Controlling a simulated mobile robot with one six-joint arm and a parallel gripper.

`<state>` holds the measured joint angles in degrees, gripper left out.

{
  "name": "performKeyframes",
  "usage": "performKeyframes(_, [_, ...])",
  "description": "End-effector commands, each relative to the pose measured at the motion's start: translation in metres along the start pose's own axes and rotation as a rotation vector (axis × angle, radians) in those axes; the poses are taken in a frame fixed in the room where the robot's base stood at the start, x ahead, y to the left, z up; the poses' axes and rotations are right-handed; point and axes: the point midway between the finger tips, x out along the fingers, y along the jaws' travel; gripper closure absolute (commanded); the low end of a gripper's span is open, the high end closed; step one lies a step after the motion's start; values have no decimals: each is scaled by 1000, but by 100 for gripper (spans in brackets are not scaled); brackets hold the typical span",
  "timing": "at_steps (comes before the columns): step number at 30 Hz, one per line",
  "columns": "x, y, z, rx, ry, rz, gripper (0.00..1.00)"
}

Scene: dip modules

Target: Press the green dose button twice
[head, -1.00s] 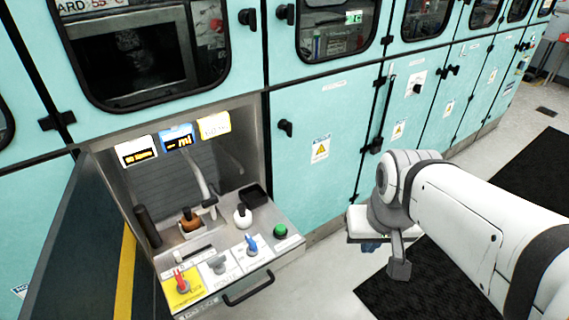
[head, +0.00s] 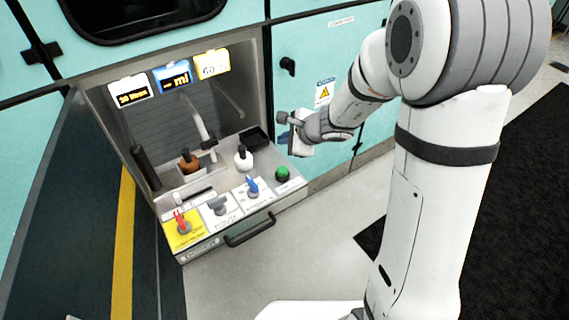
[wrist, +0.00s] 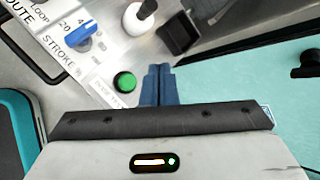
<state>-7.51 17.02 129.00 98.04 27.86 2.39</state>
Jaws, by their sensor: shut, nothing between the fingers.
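The green dose button (head: 282,173) is a round green cap at the right end of the panel drawer in the head view. In the wrist view the green button (wrist: 125,82) lies just left of the fingertips. My gripper (wrist: 158,72) has its blue fingers together with nothing between them. In the head view my gripper (head: 284,118) hangs above and a little to the right of the button, apart from it. The exact height of the gap cannot be told.
A blue knob (head: 252,187), a grey knob (head: 219,205) and a red-handled knob (head: 182,223) sit left of the button. A white bottle (head: 243,158), a brown bottle (head: 189,162) and a black tray (head: 254,139) stand behind. A handle (head: 250,230) runs along the drawer front.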

Motion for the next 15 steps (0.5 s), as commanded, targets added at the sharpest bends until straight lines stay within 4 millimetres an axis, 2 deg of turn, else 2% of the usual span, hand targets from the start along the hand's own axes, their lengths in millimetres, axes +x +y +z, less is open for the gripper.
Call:
performKeyframes(3, [11, 0, -7, 64, 15, -12, 100])
performKeyframes(15, [12, -1, -9, 78, 18, -17, 100])
